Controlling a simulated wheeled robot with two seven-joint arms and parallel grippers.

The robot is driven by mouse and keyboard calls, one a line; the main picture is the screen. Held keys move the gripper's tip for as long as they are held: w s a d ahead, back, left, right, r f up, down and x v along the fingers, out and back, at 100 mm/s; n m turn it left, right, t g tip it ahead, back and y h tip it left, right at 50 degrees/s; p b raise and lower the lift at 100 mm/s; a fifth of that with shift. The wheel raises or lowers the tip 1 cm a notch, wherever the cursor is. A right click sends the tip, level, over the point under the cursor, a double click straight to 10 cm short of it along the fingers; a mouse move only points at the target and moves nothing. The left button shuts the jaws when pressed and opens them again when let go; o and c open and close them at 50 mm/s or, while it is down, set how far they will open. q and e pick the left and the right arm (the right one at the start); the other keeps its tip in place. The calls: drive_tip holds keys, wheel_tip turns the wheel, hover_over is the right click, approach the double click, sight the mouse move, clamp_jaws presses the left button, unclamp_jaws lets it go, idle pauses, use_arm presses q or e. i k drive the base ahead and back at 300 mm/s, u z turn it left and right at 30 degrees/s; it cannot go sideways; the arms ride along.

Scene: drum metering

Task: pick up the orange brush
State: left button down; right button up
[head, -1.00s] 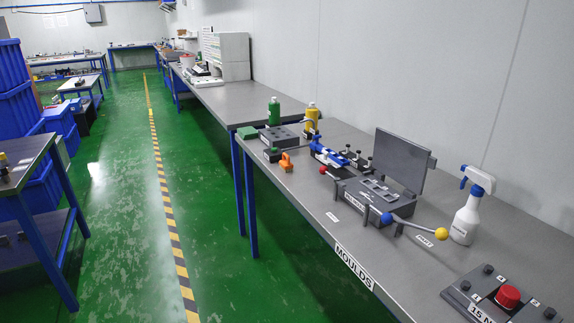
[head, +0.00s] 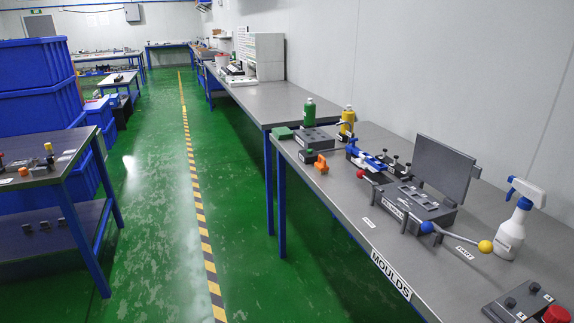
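A small orange object (head: 321,164), which looks like the orange brush, lies near the front edge of the grey bench (head: 349,228), towards its far end. It is small in the head view, so its bristles cannot be made out. A small dark block (head: 307,156) lies right beside it, to the left. Neither of my grippers is in view.
A grey block with holes (head: 313,139), a green bottle (head: 309,112) and a yellow bottle (head: 347,122) stand behind it. An open mould (head: 414,207) and a spray bottle (head: 513,232) stand nearer. The green floor left of the bench is clear.

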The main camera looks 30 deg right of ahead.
sight(321, 167)
drive_tip(key=i, duration=3.1)
drive_tip(key=z, duration=0.65)
